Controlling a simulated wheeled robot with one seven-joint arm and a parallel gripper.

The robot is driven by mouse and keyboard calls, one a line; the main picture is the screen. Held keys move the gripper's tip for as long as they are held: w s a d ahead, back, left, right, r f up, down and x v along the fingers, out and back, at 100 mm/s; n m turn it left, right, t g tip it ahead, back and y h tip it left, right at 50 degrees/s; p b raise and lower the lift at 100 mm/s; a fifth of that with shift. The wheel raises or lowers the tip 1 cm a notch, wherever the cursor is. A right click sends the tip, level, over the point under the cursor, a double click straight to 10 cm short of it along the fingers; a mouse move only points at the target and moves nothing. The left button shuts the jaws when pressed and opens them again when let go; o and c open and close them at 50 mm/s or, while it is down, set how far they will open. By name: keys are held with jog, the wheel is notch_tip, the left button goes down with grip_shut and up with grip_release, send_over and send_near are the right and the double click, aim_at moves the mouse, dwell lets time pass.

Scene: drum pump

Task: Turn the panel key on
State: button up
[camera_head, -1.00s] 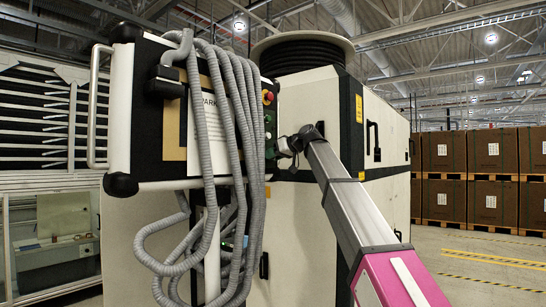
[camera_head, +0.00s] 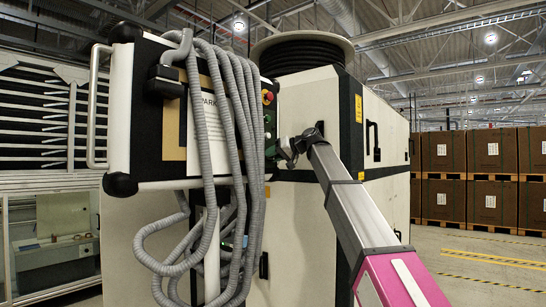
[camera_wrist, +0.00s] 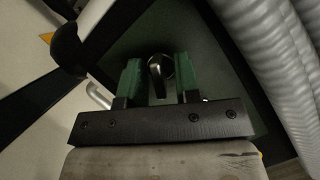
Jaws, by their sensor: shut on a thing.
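The panel key (camera_wrist: 160,70) is a small metal key with a rounded bow, seen in the wrist view against the dark panel face (camera_wrist: 215,75). My gripper (camera_wrist: 160,82) has two green fingers, one on each side of the key, shut on it. In the head view my gripper (camera_head: 277,149) is at the right edge of the control panel (camera_head: 147,110), below the red knob (camera_head: 267,97) on a yellow base. The key is hidden there by the gripper and hoses.
Thick grey hoses (camera_head: 221,120) hang over the panel's front, close to my gripper; they also show in the wrist view (camera_wrist: 255,40). A white cabinet (camera_head: 305,105) stands behind. Stacked brown boxes (camera_head: 487,170) are at the right, with open floor before them.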

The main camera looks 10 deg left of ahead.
jog(key=o, duration=0.5)
jog(key=shift+o, duration=0.2)
jog(key=shift+d, duration=0.1)
jog(key=v, duration=1)
jog(key=shift+d, duration=0.3)
jog(key=shift+r, duration=0.1)
